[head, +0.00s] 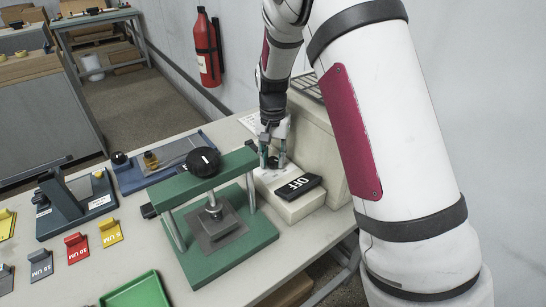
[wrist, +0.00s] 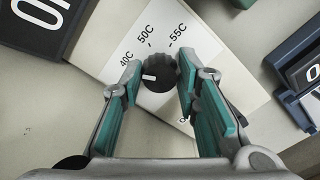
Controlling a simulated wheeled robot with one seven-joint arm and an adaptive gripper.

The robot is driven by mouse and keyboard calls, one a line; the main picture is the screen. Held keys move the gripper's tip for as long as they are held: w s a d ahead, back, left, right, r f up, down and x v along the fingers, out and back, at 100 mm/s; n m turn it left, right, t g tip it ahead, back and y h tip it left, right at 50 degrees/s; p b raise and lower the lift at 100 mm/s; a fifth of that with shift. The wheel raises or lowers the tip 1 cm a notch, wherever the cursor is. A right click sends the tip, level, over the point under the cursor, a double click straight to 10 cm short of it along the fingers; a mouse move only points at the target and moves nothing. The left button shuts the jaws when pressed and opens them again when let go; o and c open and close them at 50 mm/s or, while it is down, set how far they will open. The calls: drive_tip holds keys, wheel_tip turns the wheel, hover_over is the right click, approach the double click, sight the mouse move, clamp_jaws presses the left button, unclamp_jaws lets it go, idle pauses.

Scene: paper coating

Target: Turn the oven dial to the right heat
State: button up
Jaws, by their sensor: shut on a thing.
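The oven dial (wrist: 159,72) is a round black knob on a white scale plate (wrist: 190,35) in the wrist view. Its white mark lies on its left side and points left, a little below the 40C label. The plate also reads 50C and 55C; another label at the lower right is mostly hidden by a finger. My gripper (wrist: 159,77) is shut on the dial, one teal-padded finger on each side. In the head view, my gripper (head: 273,149) reaches down to the beige oven (head: 320,145), and its fingers mostly hide the dial.
A black OFF plate (head: 298,187) sits on the oven's front ledge. A green press (head: 215,215) with a black knob stands close to its left. Coloured gauge blocks and a green tray (head: 135,292) lie farther left on the table. A wall is behind.

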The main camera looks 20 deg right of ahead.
sight(273, 160)
drive_tip(key=shift+m, duration=0.4)
drive_tip(key=o, duration=1.2)
drive_tip(key=shift+c, duration=0.2)
wheel_tip(273, 160, up, 12)
